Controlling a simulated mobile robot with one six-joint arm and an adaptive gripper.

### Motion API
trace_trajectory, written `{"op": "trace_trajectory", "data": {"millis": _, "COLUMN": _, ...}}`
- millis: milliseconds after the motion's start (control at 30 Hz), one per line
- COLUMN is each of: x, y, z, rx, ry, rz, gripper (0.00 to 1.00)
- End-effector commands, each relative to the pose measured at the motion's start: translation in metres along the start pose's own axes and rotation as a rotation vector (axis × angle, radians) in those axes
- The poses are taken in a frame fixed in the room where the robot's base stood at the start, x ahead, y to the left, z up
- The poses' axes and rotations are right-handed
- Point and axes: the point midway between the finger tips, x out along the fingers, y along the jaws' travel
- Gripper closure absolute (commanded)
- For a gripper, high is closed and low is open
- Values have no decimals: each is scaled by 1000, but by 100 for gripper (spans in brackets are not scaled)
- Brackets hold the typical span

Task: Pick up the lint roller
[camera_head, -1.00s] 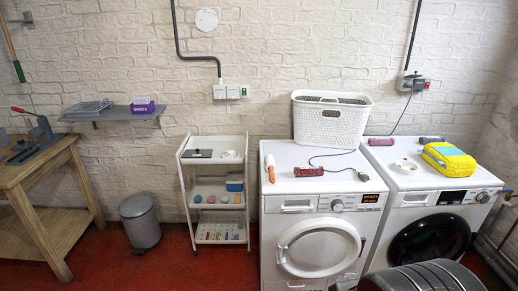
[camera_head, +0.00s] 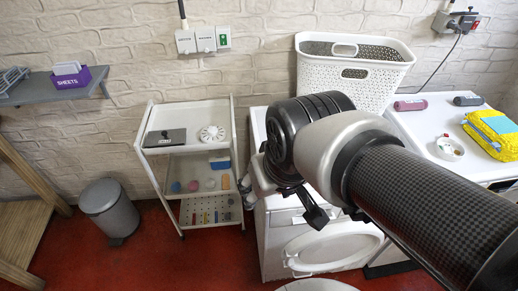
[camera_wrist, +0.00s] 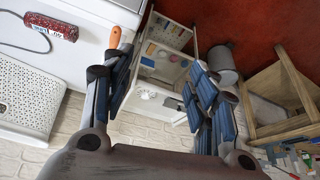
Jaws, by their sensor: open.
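The lint roller has an orange handle (camera_wrist: 115,36), which shows in the wrist view at the edge of the white washing machine top, just beyond my left finger. Its white roll is mostly hidden behind that finger. In the head view my arm hides the roller. My gripper (camera_wrist: 157,85) is open and empty, its two blue-grey padded fingers wide apart. The roller is not between the fingertips. In the head view only a small part of my gripper (camera_head: 250,185) shows, at the left edge of the left washing machine (camera_head: 259,122).
A white shelf cart (camera_head: 190,165) stands left of the machine. A grey bin (camera_head: 110,210) stands on the red floor. The right machine holds a yellow packet (camera_head: 492,132).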

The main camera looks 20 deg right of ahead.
Motion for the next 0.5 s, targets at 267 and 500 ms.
{"op": "trace_trajectory", "data": {"millis": 267, "x": 61, "y": 50, "z": -110, "rx": 101, "ry": -18, "rz": 38, "gripper": 34}}
{"op": "trace_trajectory", "data": {"millis": 500, "x": 132, "y": 99, "z": -150, "rx": 166, "ry": -16, "rz": 70, "gripper": 34}}
